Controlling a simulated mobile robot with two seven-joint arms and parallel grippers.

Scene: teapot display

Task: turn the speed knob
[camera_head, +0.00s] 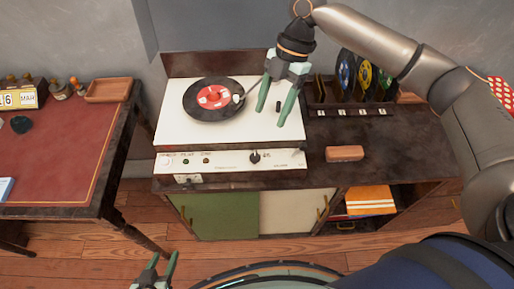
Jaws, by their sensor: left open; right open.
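The record player (176,133) sits on a low cabinet, with a black record (200,105) with a red label on its top plate. A dark pointer-like knob (255,157), apparently the speed knob, is on its white front panel, right of centre, beside small markings that I cannot read clearly. My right gripper (271,119) is open and empty, pointing down over the right part of the top plate, behind and above the knob and apart from it. My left gripper (165,255) is open and empty at the bottom edge, low in front of the cabinet.
Smaller round controls (186,161) are on the panel's left. A reddish-brown block (345,153) lies on the cabinet right of the player. A rack of records (364,75) stands behind it. A red-topped desk (60,150) is at left. Floor shows in front.

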